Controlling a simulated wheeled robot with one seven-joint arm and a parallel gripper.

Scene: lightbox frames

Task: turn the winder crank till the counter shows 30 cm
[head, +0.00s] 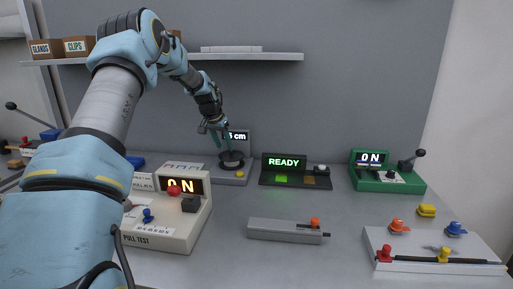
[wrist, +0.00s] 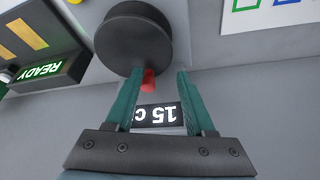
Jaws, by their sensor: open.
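The winder stands at the back of the bench, with its dark round drum (head: 231,160) partly behind my gripper (head: 223,143). The drum (wrist: 133,38) also shows at the top of the wrist view. The counter (head: 238,136) behind it is partly hidden in the head view, where "5 cm" can be read. In the wrist view the counter (wrist: 160,115) appears upside down and reads 15 with part of a "c". A small red part (wrist: 148,80), perhaps the crank knob, sits between the two teal fingers of my gripper (wrist: 159,73). The fingers are open, with gaps visible beside the red part.
A READY panel (head: 284,170) stands right of the winder, and a green ON box (head: 387,172) farther right. A pull-test box (head: 165,225) is in front, near my arm. A grey slider bar (head: 285,231) lies at front centre. A shelf (head: 250,56) runs above.

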